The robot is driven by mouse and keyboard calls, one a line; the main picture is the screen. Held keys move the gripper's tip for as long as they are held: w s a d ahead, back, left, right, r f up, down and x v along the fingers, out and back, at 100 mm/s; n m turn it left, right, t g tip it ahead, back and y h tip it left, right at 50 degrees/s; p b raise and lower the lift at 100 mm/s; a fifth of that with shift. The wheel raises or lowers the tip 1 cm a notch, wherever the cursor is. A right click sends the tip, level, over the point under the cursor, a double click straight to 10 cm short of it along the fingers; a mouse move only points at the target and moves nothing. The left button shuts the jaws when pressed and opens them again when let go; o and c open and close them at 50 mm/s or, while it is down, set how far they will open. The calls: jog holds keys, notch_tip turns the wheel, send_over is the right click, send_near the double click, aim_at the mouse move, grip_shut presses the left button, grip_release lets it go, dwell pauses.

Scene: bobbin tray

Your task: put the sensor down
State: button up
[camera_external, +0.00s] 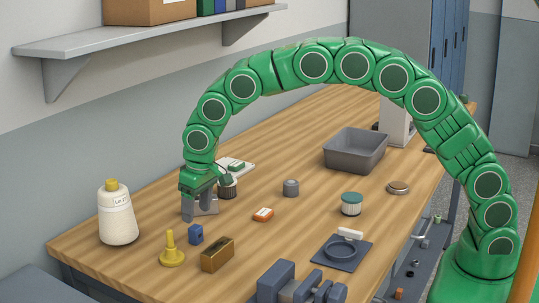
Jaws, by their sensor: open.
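My green arm arches over the wooden table (300,125) and its gripper (198,209) points down at the table's left part. The gripper is open, its fingers low near the tabletop. A silver-grey piece (207,205) shows right at the fingers; I cannot tell whether it touches them. I cannot tell for sure which object is the sensor. A small orange and white block (263,214) lies to the right of the gripper. A grey capped cylinder (291,188) stands beyond that block.
A dark ribbed cylinder (228,190) stands close behind the gripper. A white bottle (117,218), blue block (195,234), yellow peg (172,250) and brass block (217,255) stand left and in front. A grey bin (355,151) is at the back. Table centre is mostly free.

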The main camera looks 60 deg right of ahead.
jog(key=r, duration=0.4)
jog(key=shift+s+r, duration=0.4)
jog(key=shift+d, duration=0.15)
jog(key=s+d+r+g, duration=0.1)
jog(key=s+d+r, duration=0.3)
jog(key=s+d, duration=0.6)
jog(key=s+d+r+g, duration=0.1)
jog(key=s+d+r, duration=0.55)
jog(key=s, duration=0.65)
jog(key=s+d+f, duration=0.1)
jog(key=s+d, duration=0.2)
jog(key=s, duration=0.6)
jog(key=s+d+f+g, duration=0.1)
jog(key=s+d+f, duration=0.1)
jog(key=s, duration=0.7)
jog(key=s+d+f, duration=0.1)
jog(key=s+d, duration=0.3)
jog(key=s, duration=0.5)
jog(key=shift+d+f+g, duration=0.25)
jog(key=shift+g, duration=0.05)
jog(key=shift+s, duration=0.1)
